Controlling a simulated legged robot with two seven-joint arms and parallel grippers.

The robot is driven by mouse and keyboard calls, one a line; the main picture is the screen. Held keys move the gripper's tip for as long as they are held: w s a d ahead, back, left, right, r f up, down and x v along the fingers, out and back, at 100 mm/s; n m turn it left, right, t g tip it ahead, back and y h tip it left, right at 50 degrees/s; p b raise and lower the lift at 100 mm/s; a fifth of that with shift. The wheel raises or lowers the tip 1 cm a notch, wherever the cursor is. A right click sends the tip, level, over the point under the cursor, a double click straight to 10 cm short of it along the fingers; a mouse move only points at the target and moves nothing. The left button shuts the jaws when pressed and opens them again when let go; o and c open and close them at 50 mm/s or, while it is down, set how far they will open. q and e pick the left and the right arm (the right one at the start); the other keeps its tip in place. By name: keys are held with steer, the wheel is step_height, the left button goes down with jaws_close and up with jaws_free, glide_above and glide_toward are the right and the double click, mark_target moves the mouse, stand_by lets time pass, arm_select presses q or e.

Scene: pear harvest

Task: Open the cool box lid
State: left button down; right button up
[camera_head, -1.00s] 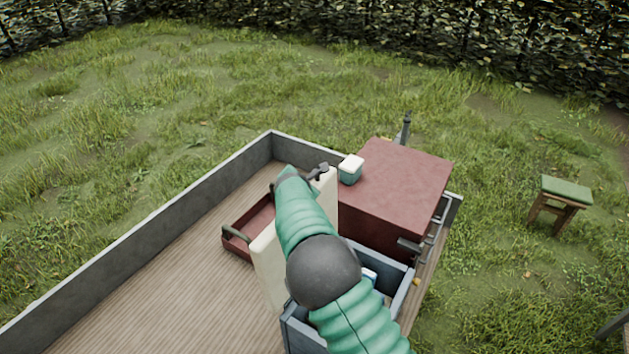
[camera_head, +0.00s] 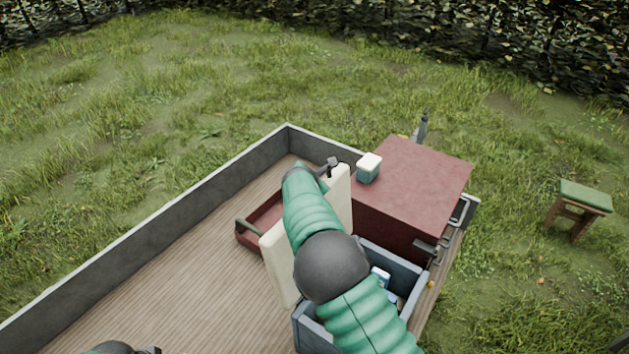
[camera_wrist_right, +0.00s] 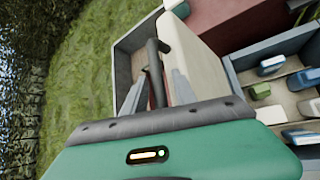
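The cool box (camera_head: 395,262) is a blue-grey open-topped box on the cart bed, also in the right wrist view (camera_wrist_right: 285,45). Its cream lid (camera_head: 279,268) stands up steeply at the box's left side, partly hidden by my right arm. In the right wrist view the lid (camera_wrist_right: 190,50) rises beside my right gripper (camera_wrist_right: 160,92). Its fingers are apart, with a dark bar handle (camera_wrist_right: 154,62) between them; contact is unclear. Several small blue and white items lie inside the box. A dark bit of my left arm shows at the bottom left; its fingers are unclear.
A large red box (camera_head: 415,185) stands behind the cool box, with a small teal-and-white container (camera_head: 369,168) on it. A red tray (camera_head: 250,238) lies left of the lid. The wooden bed (camera_head: 180,285) at left is clear. A green-topped stool (camera_head: 585,196) stands on the grass.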

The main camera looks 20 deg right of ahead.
steer(key=shift+f, duration=0.15)
steer(key=shift+s, duration=0.1)
steer(key=shift+s+r+b, duration=0.2)
steer(key=shift+b, duration=0.1)
steer(key=b+v, duration=0.3)
steer(key=v, duration=0.2)
steer(key=shift+s+a+r, duration=0.2)
steer(key=shift+s, duration=0.1)
steer(key=b+v, duration=0.3)
steer(key=v, duration=0.7)
steer(key=shift+a+r, duration=0.15)
steer(key=shift+r, duration=0.15)
steer(key=shift+w, duration=0.15)
